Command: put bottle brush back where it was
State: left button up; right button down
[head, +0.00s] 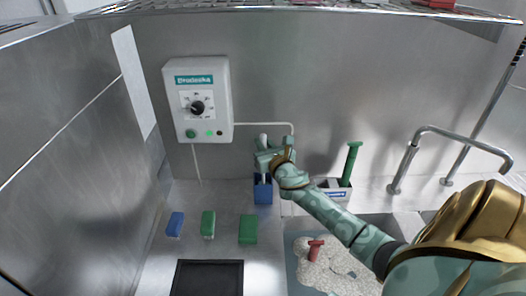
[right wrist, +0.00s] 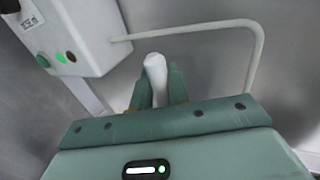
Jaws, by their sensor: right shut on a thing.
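The bottle brush (head: 263,138) shows a white handle end sticking up out of my right gripper (head: 268,157). In the right wrist view the white handle (right wrist: 155,75) stands upright between the two green fingers of my right gripper (right wrist: 160,88), which is shut on it. Below the gripper is a blue holder (head: 263,192) on the counter by the back wall, and a short pale piece of the brush shows between gripper and holder. The brush's lower end is hidden, so I cannot tell how deep it sits in the holder. My left gripper is not in view.
A control box (head: 198,100) with a knob hangs on the wall. A white container (head: 336,190) with a green-handled brush (head: 351,162) stands right of the blue holder. Blue and green blocks (head: 208,224) lie front left. A sink with foam (head: 330,265) and a tap (head: 450,135) are at right.

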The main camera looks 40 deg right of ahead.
jog(key=shift+w+f, duration=0.1)
jog(key=shift+f, duration=0.2)
jog(key=shift+f, duration=0.2)
jog(key=c, duration=1.4)
grip_release()
jog(key=shift+o, duration=0.2)
jog(key=v, duration=1.2)
jog(key=shift+r+p, duration=0.25)
jog(key=shift+p, duration=0.15)
